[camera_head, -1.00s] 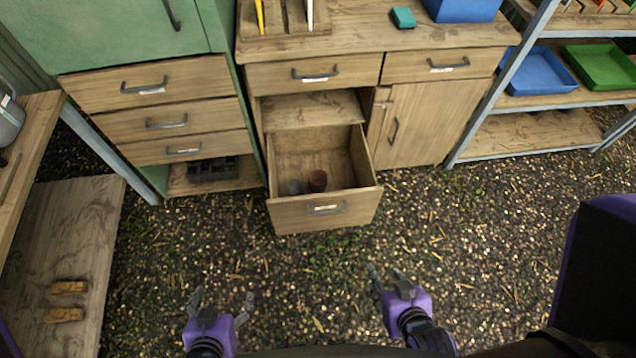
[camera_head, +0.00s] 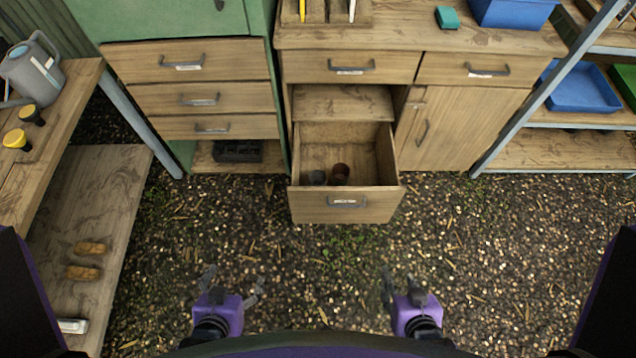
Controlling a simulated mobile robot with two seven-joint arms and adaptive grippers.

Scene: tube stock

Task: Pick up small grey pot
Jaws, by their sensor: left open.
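A small grey pot (camera_head: 318,178) sits inside the open drawer (camera_head: 345,212), toward its left side. A brown pot (camera_head: 340,172) stands just to the right of it in the same drawer. My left gripper (camera_head: 233,277) is open and empty over the gravel, in front of and left of the drawer. My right gripper (camera_head: 400,281) is empty over the gravel, in front of and right of the drawer. Its fingers are seen nearly edge-on, so I cannot tell how far apart they are. Both grippers are well apart from the pots.
The wooden cabinet (camera_head: 470,120) has a door and further drawers, all shut. A green cupboard (camera_head: 160,18) stands left. A bench (camera_head: 60,115) with a grey watering can (camera_head: 32,70) is far left. Shelves with blue trays (camera_head: 580,90) are right. The gravel floor before the drawer is clear.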

